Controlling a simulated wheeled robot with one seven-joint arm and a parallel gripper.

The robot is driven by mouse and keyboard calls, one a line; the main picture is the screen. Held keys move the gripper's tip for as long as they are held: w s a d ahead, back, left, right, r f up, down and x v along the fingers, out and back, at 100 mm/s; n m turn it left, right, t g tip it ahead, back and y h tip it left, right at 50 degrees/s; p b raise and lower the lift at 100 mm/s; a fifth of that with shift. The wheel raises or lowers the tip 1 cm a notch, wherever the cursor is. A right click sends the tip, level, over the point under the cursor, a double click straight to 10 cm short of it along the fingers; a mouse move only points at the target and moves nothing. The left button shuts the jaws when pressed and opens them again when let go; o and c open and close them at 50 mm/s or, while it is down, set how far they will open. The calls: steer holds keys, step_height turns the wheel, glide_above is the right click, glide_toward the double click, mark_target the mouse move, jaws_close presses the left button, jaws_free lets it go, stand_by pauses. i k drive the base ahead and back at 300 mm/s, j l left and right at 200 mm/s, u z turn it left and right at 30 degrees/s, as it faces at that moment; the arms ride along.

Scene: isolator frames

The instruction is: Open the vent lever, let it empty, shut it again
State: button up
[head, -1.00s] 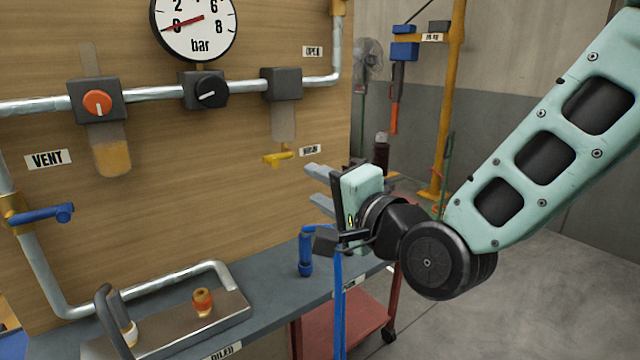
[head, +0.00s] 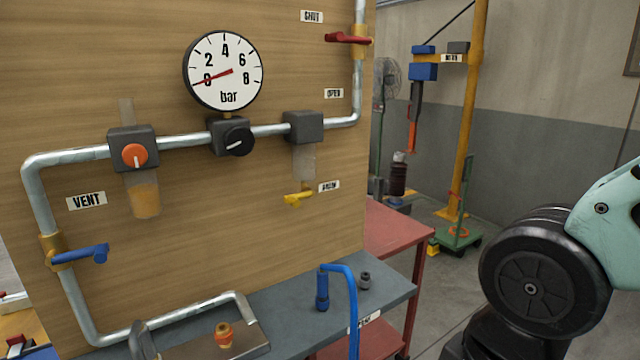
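The vent lever (head: 85,256) is blue and sits on a brass-coloured valve on the left vertical pipe, below the VENT label (head: 87,200). It points right, across the pipe. The pressure gauge (head: 224,70) at the top has its red needle at about 0 bar. My gripper is outside the head view; only my arm's dark joint and pale green link show at the lower right, well away from the lever.
A red lever (head: 347,38) sits on the right pipe, and a yellow lever (head: 298,198) hangs below the right filter. The grey bench (head: 290,325) holds a blue hose (head: 350,290) and small fittings.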

mark_target(55, 257)
steer(key=u, duration=1.5)
